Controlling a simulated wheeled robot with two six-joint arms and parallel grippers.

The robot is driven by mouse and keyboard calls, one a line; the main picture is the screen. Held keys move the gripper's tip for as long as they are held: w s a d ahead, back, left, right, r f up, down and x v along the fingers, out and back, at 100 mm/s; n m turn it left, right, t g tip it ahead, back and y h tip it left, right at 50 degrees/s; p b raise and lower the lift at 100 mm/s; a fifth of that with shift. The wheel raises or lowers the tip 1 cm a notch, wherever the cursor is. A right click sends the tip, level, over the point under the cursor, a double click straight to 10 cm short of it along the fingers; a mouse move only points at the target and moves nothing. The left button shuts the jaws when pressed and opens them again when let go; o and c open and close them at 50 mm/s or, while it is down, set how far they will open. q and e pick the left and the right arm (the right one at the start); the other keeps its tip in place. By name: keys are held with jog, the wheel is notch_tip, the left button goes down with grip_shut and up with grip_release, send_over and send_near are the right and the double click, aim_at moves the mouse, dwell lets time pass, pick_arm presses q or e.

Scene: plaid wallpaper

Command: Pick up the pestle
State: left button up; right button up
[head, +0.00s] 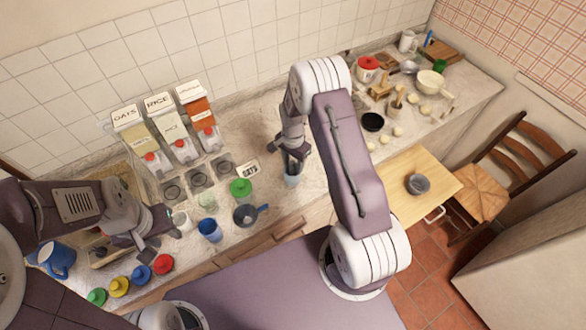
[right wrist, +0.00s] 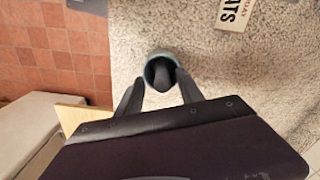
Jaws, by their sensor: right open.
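A small blue-grey cup (head: 292,181) stands on the counter below my right gripper (head: 294,158). In the right wrist view the cup (right wrist: 159,54) holds a dark rounded object (right wrist: 164,76), which looks like the pestle's end; its full shape is hidden. My right gripper also shows there (right wrist: 160,82), open, with one finger on each side of the cup and nothing held. I cannot tell whether the fingers touch it. A grey bowl (head: 418,184), perhaps the mortar, sits on a wooden board. My left gripper (head: 160,232) is low over the left counter; its jaws are unclear.
Dispensers (head: 165,125) stand against the tiled wall. A green-lidded jar (head: 241,189), a dark pan (head: 246,214) and a blue cup (head: 210,230) stand left of my right gripper. A dark bowl (head: 372,122) and a wooden mortar-like piece (head: 397,101) are farther right.

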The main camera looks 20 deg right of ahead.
jog(key=shift+f, duration=0.35)
jog(key=shift+w+a+f, duration=0.1)
jog(key=shift+w+a, duration=0.05)
jog(key=shift+w, duration=0.1)
jog(key=shift+s, duration=0.15)
grip_shut()
